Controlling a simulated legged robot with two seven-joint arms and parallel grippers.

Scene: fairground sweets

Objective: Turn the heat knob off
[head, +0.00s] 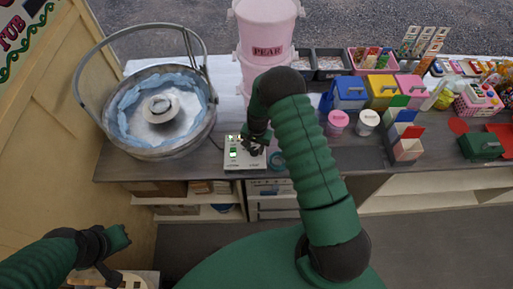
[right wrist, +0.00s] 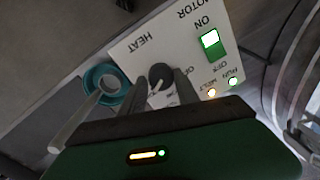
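The heat knob (right wrist: 160,76) is dark and round with a light pointer line, on a white control panel (right wrist: 135,48) marked HEAT and MOTOR. My right gripper (right wrist: 160,84) is at the knob, one finger on each side of it. I cannot tell whether the fingers touch it. A green-lit MOTOR switch (right wrist: 211,42) reads ON, and two small lamps (right wrist: 222,87) glow beside it. In the head view the panel (head: 234,160) sits on the counter, and my right gripper (head: 256,148) partly covers it. My left gripper (head: 118,240) is low at the left, away from the counter; its fingers are unclear.
A metal bowl (head: 200,133) with a raised handle and blue floss stands left of the panel. A teal ring (right wrist: 91,83) lies right beside the panel's edge. A pink tub (head: 266,45) stands behind. Coloured boxes (head: 382,90) and jars (head: 338,120) fill the counter's right.

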